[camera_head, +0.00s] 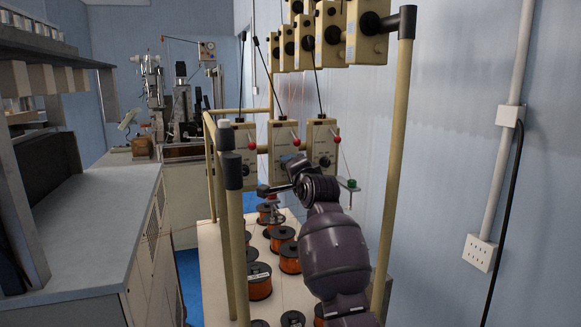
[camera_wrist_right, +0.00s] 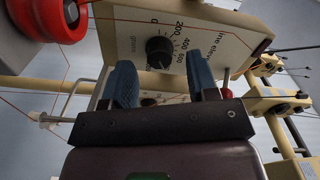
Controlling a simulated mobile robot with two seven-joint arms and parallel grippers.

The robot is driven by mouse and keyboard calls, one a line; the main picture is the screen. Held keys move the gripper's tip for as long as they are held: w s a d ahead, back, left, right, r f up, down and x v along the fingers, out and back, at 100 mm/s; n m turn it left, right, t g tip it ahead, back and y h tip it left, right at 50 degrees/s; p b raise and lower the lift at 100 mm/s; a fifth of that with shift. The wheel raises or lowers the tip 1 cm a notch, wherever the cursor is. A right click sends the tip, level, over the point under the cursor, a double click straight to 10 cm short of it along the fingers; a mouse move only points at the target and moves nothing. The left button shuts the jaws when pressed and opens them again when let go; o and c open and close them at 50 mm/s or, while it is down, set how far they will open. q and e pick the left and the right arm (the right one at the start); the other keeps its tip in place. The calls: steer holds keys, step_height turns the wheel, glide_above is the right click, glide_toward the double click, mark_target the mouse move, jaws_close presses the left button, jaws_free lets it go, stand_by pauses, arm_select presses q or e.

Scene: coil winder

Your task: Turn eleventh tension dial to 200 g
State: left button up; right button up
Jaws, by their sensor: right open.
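A cream tension unit (camera_wrist_right: 205,25) fills the top of the right wrist view. Where the dial points is too small to tell. My right gripper (camera_wrist_right: 162,82) is open, its two blue fingers apart below and to either side of the dial, with nothing between them. In the head view my right gripper (camera_head: 275,188) is at the lower front of a row of cream tension units (camera_head: 284,150), partly hiding them. I cannot tell which is the eleventh. My left gripper is out of view.
Cream frame posts (camera_head: 397,170) stand close to my right arm. Copper wire spools (camera_head: 258,281) stand on the table below. A red spool or knob (camera_wrist_right: 48,15) and thin wires lie close left in the wrist view. A grey counter (camera_head: 80,235) is at left.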

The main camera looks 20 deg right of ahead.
steer(key=shift+w, duration=0.6)
steer(key=c, duration=0.9)
steer(key=shift+n, duration=0.3)
steer(key=shift+a+n, duration=0.2)
steer(key=shift+n, duration=5.6)
steer(key=shift+a+n, duration=0.15)
steer(key=shift+n, duration=5.65)
